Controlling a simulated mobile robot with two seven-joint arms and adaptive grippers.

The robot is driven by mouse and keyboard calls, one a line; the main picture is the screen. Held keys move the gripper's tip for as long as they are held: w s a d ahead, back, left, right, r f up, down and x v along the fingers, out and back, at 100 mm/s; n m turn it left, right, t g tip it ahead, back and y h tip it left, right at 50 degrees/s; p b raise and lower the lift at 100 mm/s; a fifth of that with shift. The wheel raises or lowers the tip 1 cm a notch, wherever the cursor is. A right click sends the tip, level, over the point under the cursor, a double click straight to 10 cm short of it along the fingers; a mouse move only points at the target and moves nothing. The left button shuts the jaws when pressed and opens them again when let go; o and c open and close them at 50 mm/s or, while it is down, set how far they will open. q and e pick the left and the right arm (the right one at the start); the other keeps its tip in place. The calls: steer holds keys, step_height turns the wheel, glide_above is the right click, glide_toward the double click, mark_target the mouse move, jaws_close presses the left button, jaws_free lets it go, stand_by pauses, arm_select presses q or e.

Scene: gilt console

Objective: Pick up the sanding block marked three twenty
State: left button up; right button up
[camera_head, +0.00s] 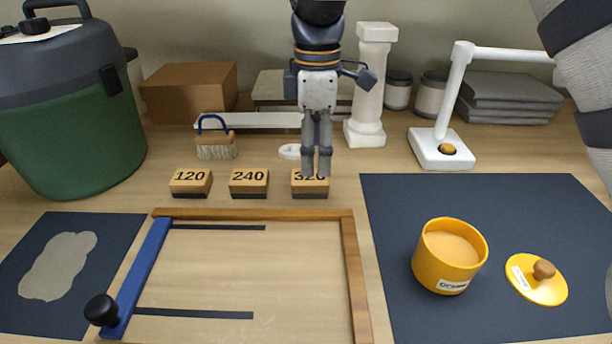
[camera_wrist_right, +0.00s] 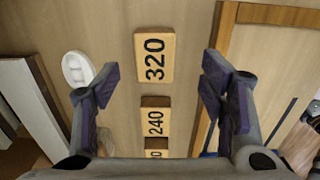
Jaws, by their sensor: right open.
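The sanding block marked 320 (camera_head: 310,189) is tan with a dark underside and lies at the right end of a row of blocks. My right gripper (camera_head: 316,174) points down over it in the head view, its fingers covering part of the number. In the right wrist view the 320 block (camera_wrist_right: 154,58) shows whole, in line with the gap between the fingers of my open, empty right gripper (camera_wrist_right: 158,88). The block marked 240 (camera_head: 248,183) and the block marked 120 (camera_head: 190,183) lie to its left. My left gripper is not in view.
A wooden frame with a blue bar (camera_head: 145,270) lies in front of the blocks. A brush (camera_head: 215,147), a small white dish (camera_wrist_right: 78,70) and a white pillar (camera_head: 369,90) stand behind. A yellow pot (camera_head: 425,262) and its lid (camera_head: 535,285) sit on the right dark mat (camera_head: 490,205).

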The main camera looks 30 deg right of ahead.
steer(key=f, duration=0.4)
steer(key=w+f, duration=0.1)
steer(key=f, duration=0.2)
steer(key=shift+a, duration=0.25)
steer(key=c, duration=1.3)
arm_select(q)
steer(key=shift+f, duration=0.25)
arm_select(e)
steer(key=shift+c, duration=0.2)
steer(key=shift+r, duration=0.1)
steer(key=r+p, duration=0.1)
steer(key=r, duration=0.2)
steer(key=s+r, duration=0.1)
steer(key=r, duration=0.2)
steer(key=shift+s+a+p, duration=0.15)
steer(key=shift+s+p, duration=0.05)
steer(key=shift+p, duration=0.2)
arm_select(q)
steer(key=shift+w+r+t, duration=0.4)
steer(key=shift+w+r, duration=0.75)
arm_select(e)
steer(key=s+a+r, duration=0.3)
steer(key=s+r, duration=0.4)
steer(key=s, duration=0.5)
steer(key=shift+s, duration=0.15)
